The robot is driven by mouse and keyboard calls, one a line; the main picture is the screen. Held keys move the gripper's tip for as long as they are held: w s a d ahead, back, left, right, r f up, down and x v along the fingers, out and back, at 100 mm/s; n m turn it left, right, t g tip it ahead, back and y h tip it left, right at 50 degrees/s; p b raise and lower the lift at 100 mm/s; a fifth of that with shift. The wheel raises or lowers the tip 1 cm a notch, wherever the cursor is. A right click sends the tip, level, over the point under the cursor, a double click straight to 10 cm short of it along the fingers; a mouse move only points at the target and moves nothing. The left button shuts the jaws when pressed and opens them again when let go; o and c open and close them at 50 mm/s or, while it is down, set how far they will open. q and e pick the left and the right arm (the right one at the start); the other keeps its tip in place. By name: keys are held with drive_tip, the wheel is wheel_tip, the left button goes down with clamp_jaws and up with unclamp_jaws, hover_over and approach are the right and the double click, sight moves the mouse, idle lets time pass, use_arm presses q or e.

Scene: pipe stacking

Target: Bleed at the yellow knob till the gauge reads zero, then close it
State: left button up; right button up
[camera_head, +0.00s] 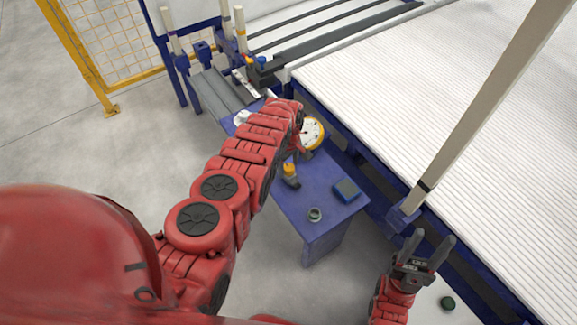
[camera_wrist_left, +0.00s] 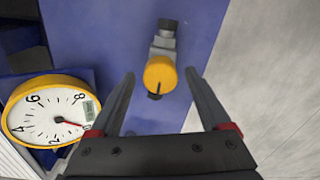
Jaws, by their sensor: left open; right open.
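The yellow knob (camera_head: 289,169) sits on a grey and black valve fitting on the blue table. In the left wrist view the knob (camera_wrist_left: 159,74), with a dark mark, lies between the spread fingers of my left gripper (camera_wrist_left: 161,80), with gaps on both sides. The yellow-rimmed gauge (camera_head: 312,134) has a white dial. In the left wrist view the gauge (camera_wrist_left: 40,110) is at the left; its red needle points right and slightly down, its exact reading unclear. My right gripper (camera_head: 430,240) is open and empty at lower right.
The blue table (camera_head: 315,205) also holds a small round fitting (camera_head: 315,214) and a dark blue block (camera_head: 346,190). A white slatted conveyor bed (camera_head: 440,80) and a beige post (camera_head: 490,105) stand to the right. Open floor lies left.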

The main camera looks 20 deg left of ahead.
use_arm(q)
clamp_jaws()
idle(0.5)
drive_tip(key=shift+m, duration=0.3)
drive_tip(key=m, duration=0.3)
drive_tip(key=shift+s+f+m, duration=0.1)
drive_tip(key=shift+m, duration=0.2)
drive_tip(key=m, duration=0.4)
drive_tip(key=shift+d, duration=0.1)
drive_tip(key=m, duration=0.9)
drive_tip(key=shift+m, duration=0.3)
